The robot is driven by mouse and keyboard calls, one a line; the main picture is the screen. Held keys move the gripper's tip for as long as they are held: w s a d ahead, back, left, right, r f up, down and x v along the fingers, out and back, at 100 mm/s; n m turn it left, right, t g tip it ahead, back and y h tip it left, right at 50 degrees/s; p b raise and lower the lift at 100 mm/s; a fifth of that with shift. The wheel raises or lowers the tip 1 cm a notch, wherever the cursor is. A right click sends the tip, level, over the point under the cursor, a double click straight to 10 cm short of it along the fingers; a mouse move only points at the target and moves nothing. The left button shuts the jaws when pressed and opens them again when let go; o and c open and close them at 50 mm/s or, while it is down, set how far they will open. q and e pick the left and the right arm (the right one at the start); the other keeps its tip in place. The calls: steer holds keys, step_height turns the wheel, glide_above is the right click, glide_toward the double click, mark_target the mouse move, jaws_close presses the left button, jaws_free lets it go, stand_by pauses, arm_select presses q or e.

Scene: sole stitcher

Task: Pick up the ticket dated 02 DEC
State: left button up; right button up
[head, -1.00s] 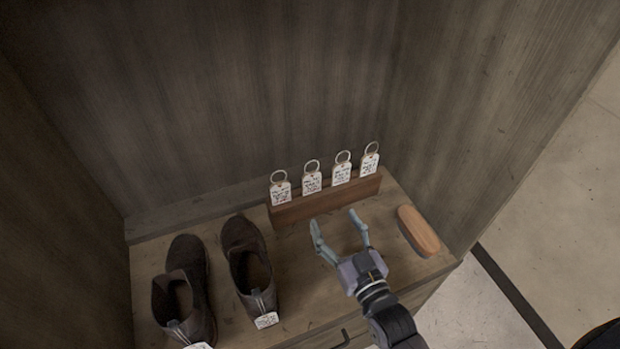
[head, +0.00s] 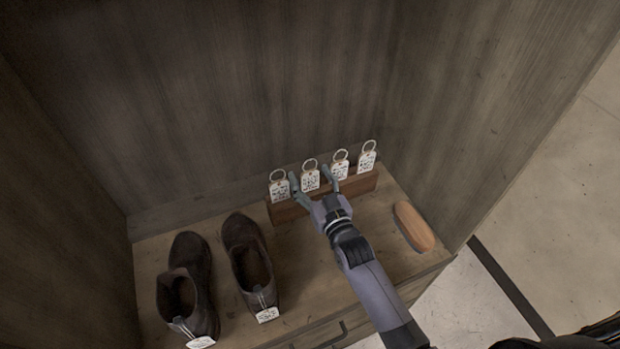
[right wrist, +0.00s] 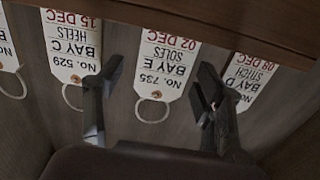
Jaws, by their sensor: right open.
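My right gripper (head: 309,174) is open, with one finger on each side of this ticket. In the right wrist view its fingers (right wrist: 160,68) also flank the tag, with gaps visible. My left gripper is not in view.
Two dark shoes (head: 248,262) (head: 188,285) stand left on the shelf. A wooden brush-like block (head: 414,227) lies right. Cabinet walls enclose the back and sides.

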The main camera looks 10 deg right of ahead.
steer(key=shift+w+a, duration=0.1)
steer(key=shift+w, duration=0.3)
steer(key=c, duration=0.9)
